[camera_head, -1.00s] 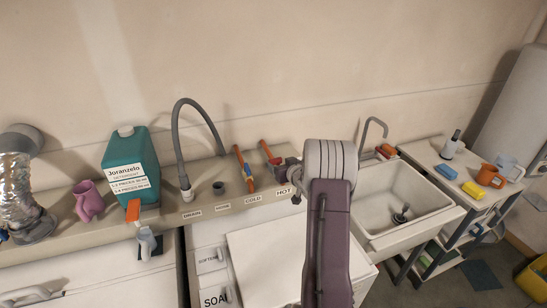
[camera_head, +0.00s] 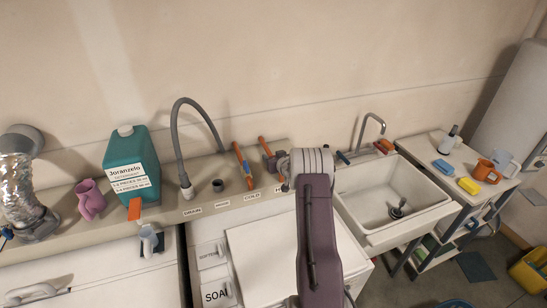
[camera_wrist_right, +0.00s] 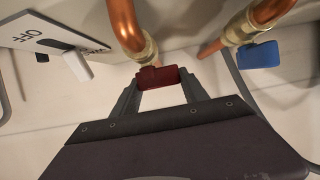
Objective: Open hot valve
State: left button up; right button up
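The hot valve's red handle (camera_wrist_right: 157,78) sits at the foot of a copper pipe (camera_wrist_right: 126,25) in the right wrist view. My right gripper (camera_wrist_right: 159,82) has its two fingers apart, one at each end of the red handle. Whether they press on it is unclear. In the head view my right gripper (camera_head: 284,182) is at the back ledge by the right orange pipe (camera_head: 265,147), largely covering the HOT label. The red handle is hard to make out there. My left gripper is not in view.
A blue handle (camera_wrist_right: 258,55) on a second copper pipe is close on the right in the wrist view. An ON/OFF switch plate (camera_wrist_right: 55,32) is at left. A grey hose (camera_head: 176,140), teal detergent jug (camera_head: 131,165) and white sink (camera_head: 385,205) flank the valves.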

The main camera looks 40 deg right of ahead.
jog(key=shift+r+p, duration=0.2)
jog(key=shift+p, duration=0.15)
jog(key=shift+c, duration=0.4)
jog(key=shift+s+d+r+n+y+p, duration=0.1)
jog(key=shift+s+n+y+p, duration=0.05)
jog(key=shift+n+y+p, duration=0.95)
jog(key=shift+n+t+y+p, duration=0.4)
jog(key=shift+n+y+p, duration=0.1)
jog(key=shift+y, duration=0.3)
jog(key=shift+s+f+n+y+b, duration=0.1)
jog(key=shift+f+n+y+b, duration=0.15)
jog(key=shift+n+y, duration=0.25)
jog(key=shift+f+n+y+b, duration=0.1)
jog(key=shift+n+y+b, duration=0.15)
jog(key=shift+n+y, duration=0.2)
jog(key=shift+r+n+y+b, duration=0.1)
jog(key=shift+n+y+b, duration=0.35)
jog(key=shift+y+b, duration=0.15)
jog(key=shift+r, duration=0.1)
jog(key=o, duration=1.4)
jog(key=shift+s, duration=0.1)
